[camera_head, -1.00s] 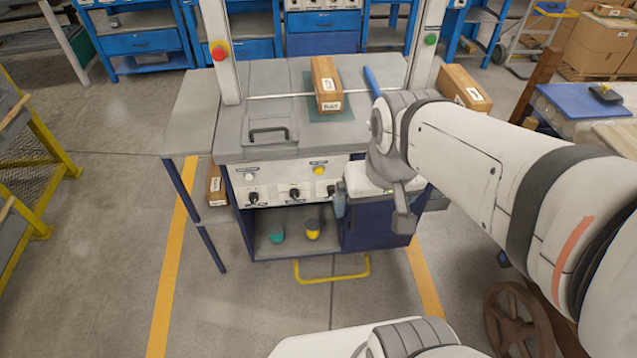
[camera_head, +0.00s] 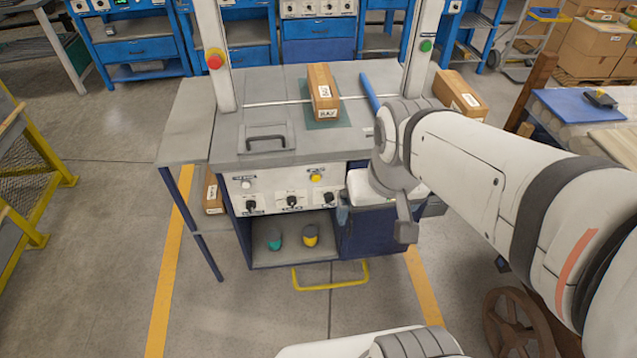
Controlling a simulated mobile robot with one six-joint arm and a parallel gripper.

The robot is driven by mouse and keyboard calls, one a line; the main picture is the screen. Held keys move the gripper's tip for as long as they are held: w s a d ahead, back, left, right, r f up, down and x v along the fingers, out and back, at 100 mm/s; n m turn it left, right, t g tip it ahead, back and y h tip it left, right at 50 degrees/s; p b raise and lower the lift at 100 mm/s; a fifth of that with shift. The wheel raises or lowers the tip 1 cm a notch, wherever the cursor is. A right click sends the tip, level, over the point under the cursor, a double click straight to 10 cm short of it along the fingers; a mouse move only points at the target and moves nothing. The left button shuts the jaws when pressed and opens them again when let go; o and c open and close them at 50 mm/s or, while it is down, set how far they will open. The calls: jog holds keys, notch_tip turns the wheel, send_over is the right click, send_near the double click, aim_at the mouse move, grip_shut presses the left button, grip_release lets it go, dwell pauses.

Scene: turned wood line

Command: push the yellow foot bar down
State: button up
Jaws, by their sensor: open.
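The yellow foot bar (camera_head: 331,286) is a bent tube low at the front of the workbench, just above the floor. It sticks out below the cabinet and shows whole, with nothing on it. My gripper (camera_head: 374,222) hangs at the end of my arm in front of the bench's right front, higher than the bar and to its right in the picture. Its jaws are apart and empty. It is not touching the bar. My wrist covers part of the bench's blue front panel.
Teal and yellow items stand on the lower shelf. A brown spoked wheel (camera_head: 515,322) is at lower right. The floor before the bar is open.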

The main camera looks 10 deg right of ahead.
jog(key=shift+c, duration=0.4)
grip_shut()
dwell(0.5)
dwell(0.7)
